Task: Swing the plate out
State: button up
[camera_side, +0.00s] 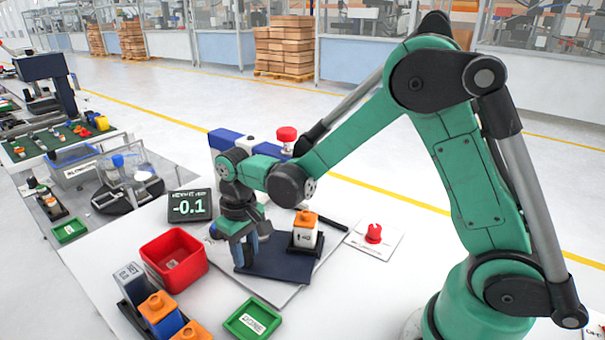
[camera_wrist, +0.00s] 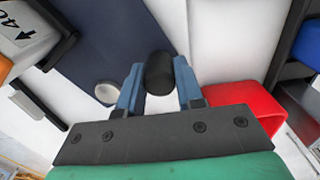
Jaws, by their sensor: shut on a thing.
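The dark navy plate (camera_side: 277,262) lies flat on a pale sheet on the table in the side view; it fills the upper middle of the wrist view (camera_wrist: 95,35). My gripper (camera_side: 246,254) points down at the plate's left end. In the wrist view, its blue fingers (camera_wrist: 160,88) are shut on a black round knob (camera_wrist: 160,70) by the plate's edge. How the knob joins the plate is hidden. A white block with an orange top (camera_side: 304,234) stands in a black holder at the plate's far right end. A pale round spot (camera_wrist: 107,93) shows on the plate near the left finger.
A red bin (camera_side: 173,261) stands left of my gripper. A display (camera_side: 189,206) reading -0.1 stands behind it. A green tray (camera_side: 252,319) and a rack of blocks (camera_side: 158,306) are in front. A red button (camera_side: 373,233) and a black rod (camera_side: 330,221) lie right of the plate.

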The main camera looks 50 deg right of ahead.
jog(key=shift+w+a, duration=0.2)
jog(key=shift+w, duration=0.3)
jog(key=shift+w+a, duration=0.15)
jog(key=shift+w, duration=1.1)
jog(key=o, duration=0.7)
jog(key=shift+c, duration=0.2)
jog(key=shift+r, duration=0.15)
